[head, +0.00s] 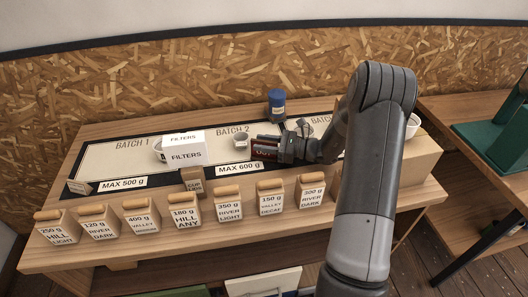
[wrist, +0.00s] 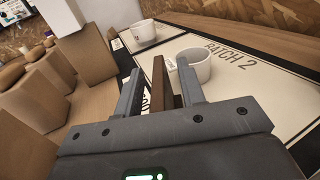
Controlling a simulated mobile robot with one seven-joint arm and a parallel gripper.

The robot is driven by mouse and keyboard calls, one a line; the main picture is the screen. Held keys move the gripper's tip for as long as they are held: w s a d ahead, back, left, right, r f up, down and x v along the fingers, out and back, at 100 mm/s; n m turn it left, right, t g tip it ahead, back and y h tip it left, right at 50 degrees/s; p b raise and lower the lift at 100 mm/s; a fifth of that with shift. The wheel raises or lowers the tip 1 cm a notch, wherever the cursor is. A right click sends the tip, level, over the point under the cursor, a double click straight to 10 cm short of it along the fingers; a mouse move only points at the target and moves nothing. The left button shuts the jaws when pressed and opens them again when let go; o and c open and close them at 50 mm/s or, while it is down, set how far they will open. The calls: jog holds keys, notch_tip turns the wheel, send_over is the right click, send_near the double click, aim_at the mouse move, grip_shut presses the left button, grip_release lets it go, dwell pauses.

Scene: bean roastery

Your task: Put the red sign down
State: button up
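The red sign (head: 264,146) is a small dark-framed piece with a red face, at the near edge of the BATCH 2 area in the head view. In the wrist view only its narrow brown side (wrist: 160,82) shows, upright between my fingers. My gripper (head: 280,146) reaches in from the right, around the sign. In the wrist view the fingers of my gripper (wrist: 160,88) stand apart, with a gap visible on each side of the sign. The sign's foot is hidden, so whether it rests on the surface I cannot tell.
A white FILTERS box (head: 184,149) is left of my gripper. A blue-lidded jar (head: 277,104) stands behind.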

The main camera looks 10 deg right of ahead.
grip_shut()
dwell(0.3)
jog(key=shift+r, duration=0.15)
notch_tip(320, 180, up, 28)
dwell(0.6)
